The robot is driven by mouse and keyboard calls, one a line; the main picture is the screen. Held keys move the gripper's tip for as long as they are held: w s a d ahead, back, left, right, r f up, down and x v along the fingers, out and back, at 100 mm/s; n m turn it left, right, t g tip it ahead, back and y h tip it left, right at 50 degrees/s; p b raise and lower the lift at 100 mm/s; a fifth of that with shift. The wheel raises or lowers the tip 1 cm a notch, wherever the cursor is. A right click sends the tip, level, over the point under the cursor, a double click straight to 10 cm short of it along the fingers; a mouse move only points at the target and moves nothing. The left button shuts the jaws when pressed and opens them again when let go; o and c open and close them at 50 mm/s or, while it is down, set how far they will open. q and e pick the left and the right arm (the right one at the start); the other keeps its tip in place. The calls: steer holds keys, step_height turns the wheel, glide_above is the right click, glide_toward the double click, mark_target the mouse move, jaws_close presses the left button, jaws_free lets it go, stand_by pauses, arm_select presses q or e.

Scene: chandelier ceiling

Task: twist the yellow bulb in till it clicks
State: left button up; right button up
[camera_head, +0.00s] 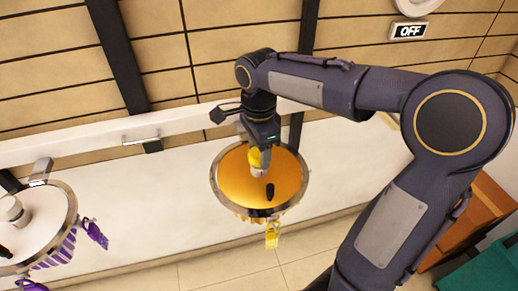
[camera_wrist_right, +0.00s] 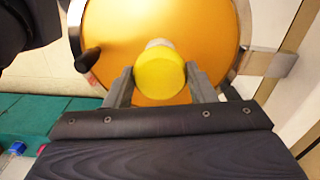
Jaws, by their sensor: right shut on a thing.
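The yellow bulb (camera_head: 253,157) is at the middle of the orange round lamp (camera_head: 228,176), which has a metal rim. My right gripper (camera_head: 258,150) comes at the lamp from above in the head view and is shut on the bulb. In the right wrist view the bulb (camera_wrist_right: 159,74) sits between the two grey fingers (camera_wrist_right: 160,87), with its round yellow end towards the camera. A pale socket or base shows just beyond it. How far the bulb sits in the socket cannot be told. My left gripper is not in view.
A white lamp (camera_head: 45,212) with purple trim hangs at the left. A black knob (camera_head: 270,191) sticks out of the orange lamp, and a yellow tag (camera_head: 272,236) hangs below it. A white beam (camera_head: 85,148) runs behind. An "OFF" sign (camera_head: 409,31) is at the upper right.

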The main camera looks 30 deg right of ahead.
steer(key=o, duration=1.6)
steer(key=shift+r, duration=0.1)
step_height(320, 180, up, 5)
steer(key=p, duration=0.4)
steer(key=shift+r+p, duration=0.1)
steer(key=shift+p, duration=0.3)
steer(key=shift+r, duration=1.05)
steer(key=shift+s, duration=0.1)
